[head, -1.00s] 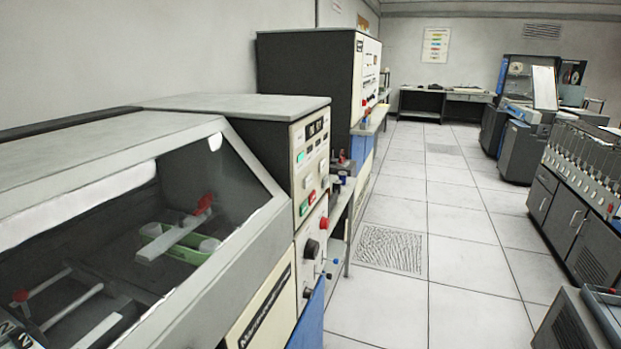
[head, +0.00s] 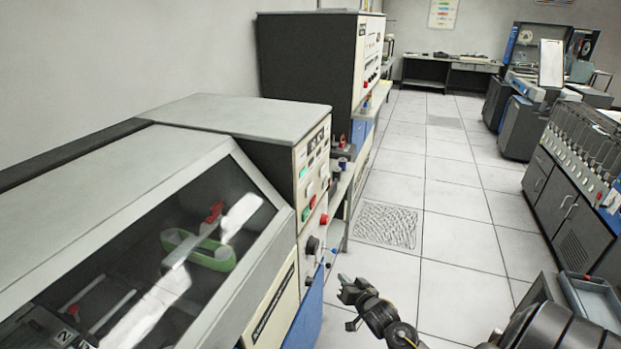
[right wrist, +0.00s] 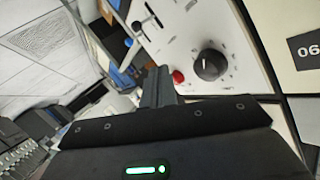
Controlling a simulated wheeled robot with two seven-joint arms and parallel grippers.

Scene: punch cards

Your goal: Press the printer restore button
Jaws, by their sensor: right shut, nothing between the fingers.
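The printer (head: 215,112) stands at the left, with a glass-fronted cover and a cream control panel facing the aisle. The panel carries a green button (head: 302,172), a red button (head: 324,219) and a black knob (head: 312,245). Labels are too small to read, so I cannot tell which is the restore button. My right gripper (head: 345,284) is shut and empty, in the aisle right of the panel's lower part. In the right wrist view its shut fingers (right wrist: 157,86) appear close beside a red button (right wrist: 178,76) and black knob (right wrist: 209,65); contact is unclear. My left gripper is out of view.
A taller cabinet (head: 305,65) stands behind the printer, with a narrow shelf (head: 340,195) between them. The tiled aisle (head: 455,215) is open. A grey cabinet row (head: 565,215) and a blue-grey tray (head: 595,300) stand at the right.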

